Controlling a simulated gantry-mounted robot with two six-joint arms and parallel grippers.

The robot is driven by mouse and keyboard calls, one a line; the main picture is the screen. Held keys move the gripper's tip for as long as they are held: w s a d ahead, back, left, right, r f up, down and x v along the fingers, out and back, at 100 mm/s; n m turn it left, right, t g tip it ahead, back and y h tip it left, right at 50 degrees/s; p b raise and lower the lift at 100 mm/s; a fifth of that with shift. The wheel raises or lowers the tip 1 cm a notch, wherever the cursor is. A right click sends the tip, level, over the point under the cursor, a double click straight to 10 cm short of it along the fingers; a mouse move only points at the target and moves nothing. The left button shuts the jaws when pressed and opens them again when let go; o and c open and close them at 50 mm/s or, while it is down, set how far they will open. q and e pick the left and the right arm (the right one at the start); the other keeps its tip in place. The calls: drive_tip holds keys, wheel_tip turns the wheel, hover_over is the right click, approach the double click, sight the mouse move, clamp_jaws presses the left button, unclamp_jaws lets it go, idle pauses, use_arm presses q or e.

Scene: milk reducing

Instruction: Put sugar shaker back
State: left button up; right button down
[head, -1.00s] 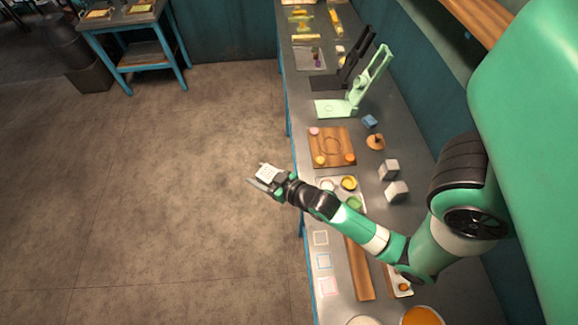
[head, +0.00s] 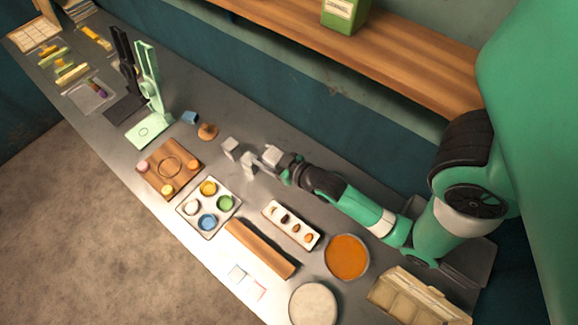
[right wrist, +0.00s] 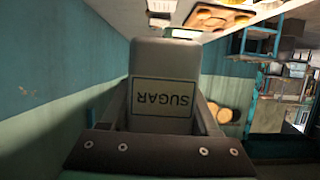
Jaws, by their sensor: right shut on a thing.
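The sugar shaker (right wrist: 165,60) is a grey block-shaped container with a "SUGAR" label that reads upside down in the right wrist view. My right gripper (right wrist: 162,115) is shut on it, with one finger on each side. In the head view my right gripper (head: 270,158) is over the back part of the counter, beside two pale grey blocks. The held shaker (head: 278,153) shows there as a small pale shape, partly hidden by the gripper. My left gripper is not in view.
A wooden shelf (head: 400,58) runs along the wall above the counter, with a green canister (head: 344,14) on it. Pale blocks (head: 231,147) stand left of the gripper. A paint-like tray (head: 209,206), a small tray (head: 291,225) and an orange bowl (head: 347,257) lie nearer the front.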

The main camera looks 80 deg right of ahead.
drive_tip(key=s+f, duration=0.1)
drive_tip(key=f, duration=0.1)
drive_tip(key=b, duration=0.7)
approach(257, 170)
drive_tip(key=shift+x, duration=1)
drive_tip(key=w, duration=0.1)
drive_tip(key=w+d, duration=0.1)
drive_tip(key=w+d+p, duration=0.1)
drive_tip(key=w, duration=0.1)
drive_tip(key=shift+r, duration=0.3)
drive_tip(key=shift+f+b, duration=0.5)
drive_tip(key=shift+f, duration=0.25)
drive_tip(key=shift+s+a, duration=0.1)
drive_tip(key=shift+s, duration=0.1)
drive_tip(key=shift+w+f, duration=0.1)
drive_tip(key=shift+f, duration=0.05)
drive_tip(key=shift+c, duration=0.6)
unclamp_jaws()
